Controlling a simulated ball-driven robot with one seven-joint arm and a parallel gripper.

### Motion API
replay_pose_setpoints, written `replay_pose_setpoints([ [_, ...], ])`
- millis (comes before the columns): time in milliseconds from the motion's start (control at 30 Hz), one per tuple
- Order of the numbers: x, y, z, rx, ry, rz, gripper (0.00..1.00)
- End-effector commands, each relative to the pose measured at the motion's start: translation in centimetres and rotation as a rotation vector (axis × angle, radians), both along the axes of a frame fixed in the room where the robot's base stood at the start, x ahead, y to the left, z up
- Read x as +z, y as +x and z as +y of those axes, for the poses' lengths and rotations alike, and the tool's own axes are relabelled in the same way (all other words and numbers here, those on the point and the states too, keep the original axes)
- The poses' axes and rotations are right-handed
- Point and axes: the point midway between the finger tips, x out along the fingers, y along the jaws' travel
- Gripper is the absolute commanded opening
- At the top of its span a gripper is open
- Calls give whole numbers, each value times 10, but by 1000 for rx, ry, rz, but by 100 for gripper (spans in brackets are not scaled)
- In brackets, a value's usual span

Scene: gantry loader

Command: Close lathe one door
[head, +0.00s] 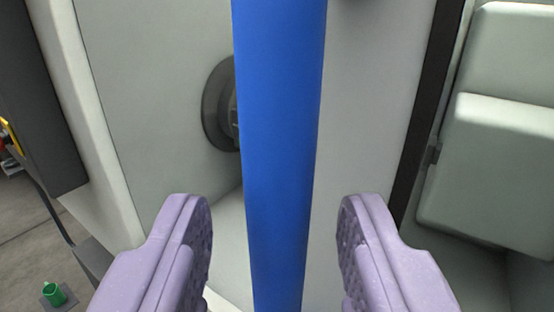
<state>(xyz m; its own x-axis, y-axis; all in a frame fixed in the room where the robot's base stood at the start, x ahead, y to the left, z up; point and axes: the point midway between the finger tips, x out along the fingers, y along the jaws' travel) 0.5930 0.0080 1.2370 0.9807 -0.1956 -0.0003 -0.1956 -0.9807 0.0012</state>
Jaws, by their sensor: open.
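A blue vertical bar (281,140), which looks like the door handle, runs from the top to the bottom of the head view. My gripper (277,225) is open, with one purple finger on each side of the bar. Gaps show between the bar and both fingers. Behind the bar is a pale panel (370,110), which looks like part of the lathe or its door. A dark round fitting (218,105) behind the bar is partly hidden by it.
A dark vertical edge (428,110) stands right of the panel, with pale rounded casings (500,170) beyond it. At the left are a dark grey upright (45,100) and grey floor with a small green object (54,294).

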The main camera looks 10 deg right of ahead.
Motion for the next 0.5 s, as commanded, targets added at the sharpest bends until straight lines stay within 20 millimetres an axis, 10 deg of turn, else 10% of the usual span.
replay_pose_setpoints([
  [500, 1, 29, -6, 0, 2, 0, 43],
])
